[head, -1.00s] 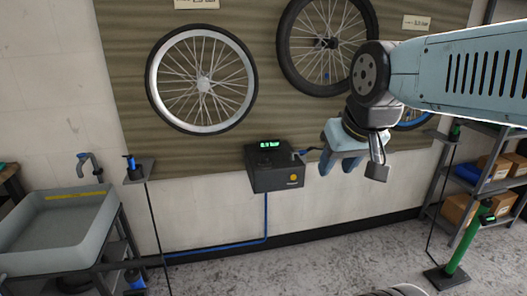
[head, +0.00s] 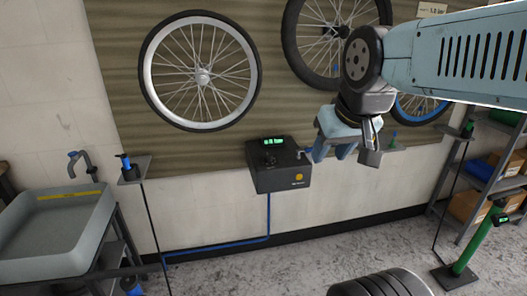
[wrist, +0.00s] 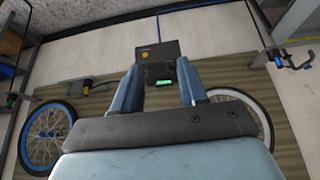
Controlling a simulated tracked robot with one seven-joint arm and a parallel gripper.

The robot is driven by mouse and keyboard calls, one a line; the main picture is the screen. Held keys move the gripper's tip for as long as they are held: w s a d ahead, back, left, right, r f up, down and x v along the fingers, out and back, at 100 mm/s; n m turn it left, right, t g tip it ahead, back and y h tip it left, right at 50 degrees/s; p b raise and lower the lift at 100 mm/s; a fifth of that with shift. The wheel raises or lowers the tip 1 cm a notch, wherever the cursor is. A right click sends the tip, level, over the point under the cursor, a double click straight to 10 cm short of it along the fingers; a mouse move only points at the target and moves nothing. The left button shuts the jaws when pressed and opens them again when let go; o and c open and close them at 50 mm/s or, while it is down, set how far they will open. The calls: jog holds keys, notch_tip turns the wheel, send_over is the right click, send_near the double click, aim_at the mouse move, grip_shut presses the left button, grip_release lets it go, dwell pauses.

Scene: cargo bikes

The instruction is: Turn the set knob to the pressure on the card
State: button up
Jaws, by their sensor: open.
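A dark inflator box (head: 282,178) is fixed low on the wall board, with a lit green display (head: 273,141) and a yellow-orange round button on its front. A small dark knob (head: 270,160) shows on its top below the display. The display digits are too small to read. A card (head: 432,9) at the top right is only partly legible. My gripper (head: 330,156) is open and empty, just right of the box and apart from it. In the wrist view the box (wrist: 158,52) lies ahead, between and beyond the two fingers (wrist: 158,75).
Wheels hang on the board: a white-rimmed one (head: 201,72) at left, others behind my arm. A sink (head: 55,228) stands at left, a shelf (head: 485,160) and green pump (head: 478,240) at right. A blue hose (head: 268,215) runs down from the box.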

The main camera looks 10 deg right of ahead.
jog(key=o, duration=0.3)
jog(key=shift+w+r, duration=0.15)
jog(key=shift+w, duration=0.1)
jog(key=shift+o, duration=0.8)
jog(key=w+r+n+g, duration=0.1)
jog(key=w+r, duration=0.2)
jog(key=w, duration=0.9)
jog(key=shift+r+n, duration=0.25)
jog(key=shift+n, duration=0.15)
jog(key=n+g, duration=0.5)
send_over(268, 155)
notch_tip(268, 155, down, 18)
notch_tip(268, 155, down, 13)
jog(key=shift+s+f, duration=0.1)
jog(key=shift+f, duration=0.1)
jog(key=shift+c, duration=0.2)
